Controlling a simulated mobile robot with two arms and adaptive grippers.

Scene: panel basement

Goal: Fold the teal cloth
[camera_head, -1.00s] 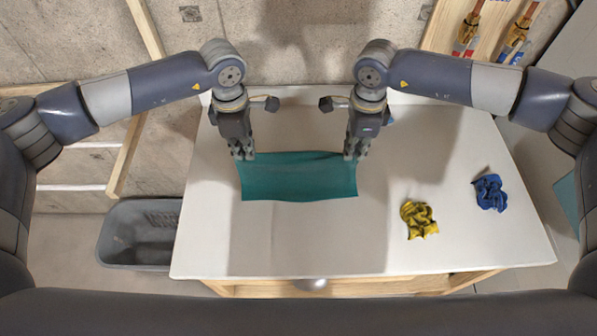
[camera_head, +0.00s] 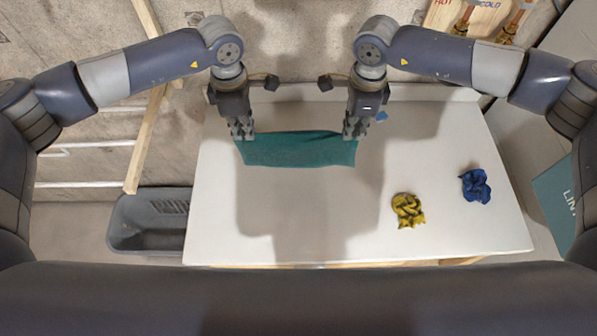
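The teal cloth (camera_head: 297,151) lies across the back left part of the white table (camera_head: 215,225) as a wide, short strip with a slightly wavy front edge. My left gripper (camera_head: 241,134) is at its back left corner, with the fingertips closed on the fabric. My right gripper (camera_head: 354,133) is at its back right corner, closed in the same way. Both grippers point down. The fingertips hide the corners, and I cannot tell how far the cloth is off the table.
A crumpled yellow cloth (camera_head: 408,211) and a crumpled blue cloth (camera_head: 475,186) lie on the table's right side. A grey bin (camera_head: 150,222) stands left of the table. The table's front middle is clear.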

